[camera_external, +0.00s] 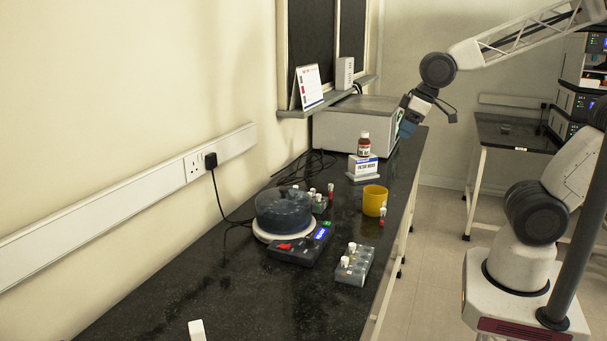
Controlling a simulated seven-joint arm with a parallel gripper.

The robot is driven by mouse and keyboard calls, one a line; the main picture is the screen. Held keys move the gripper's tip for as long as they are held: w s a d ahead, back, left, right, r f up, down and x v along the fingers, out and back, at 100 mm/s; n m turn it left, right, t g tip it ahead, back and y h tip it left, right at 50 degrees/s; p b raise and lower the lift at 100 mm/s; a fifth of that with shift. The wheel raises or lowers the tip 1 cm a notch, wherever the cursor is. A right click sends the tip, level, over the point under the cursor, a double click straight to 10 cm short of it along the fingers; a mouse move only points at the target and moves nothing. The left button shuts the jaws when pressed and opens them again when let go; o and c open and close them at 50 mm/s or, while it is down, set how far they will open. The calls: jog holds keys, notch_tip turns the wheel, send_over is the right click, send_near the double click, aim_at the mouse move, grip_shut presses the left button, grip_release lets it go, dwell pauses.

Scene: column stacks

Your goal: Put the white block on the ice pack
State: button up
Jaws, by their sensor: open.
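A small white block-like piece (197,330) stands at the near end of the dark bench, cut off by the bottom edge of the picture. I cannot tell for sure that it is the white block. I cannot make out an ice pack. My gripper (409,126) is raised at the far end of the bench, to the right of the bottle and in front of a grey-white appliance. It is open and appears empty; a blue part shows at its end.
Several capped tubes stand near the device. The grey-white appliance (350,132) is at the back. Cables lie along the wall. The near bench is mostly clear.

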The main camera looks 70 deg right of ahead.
jog(key=s+d+m+g, duration=0.1)
jog(key=s+d, duration=0.4)
jog(key=s, duration=0.5)
jog(key=shift+d+f+m+g+h, duration=0.15)
jog(key=shift+d+m+g+h, duration=0.15)
jog(key=shift+d+g+h, duration=0.1)
jog(key=shift+s, duration=0.1)
dwell(0.4)
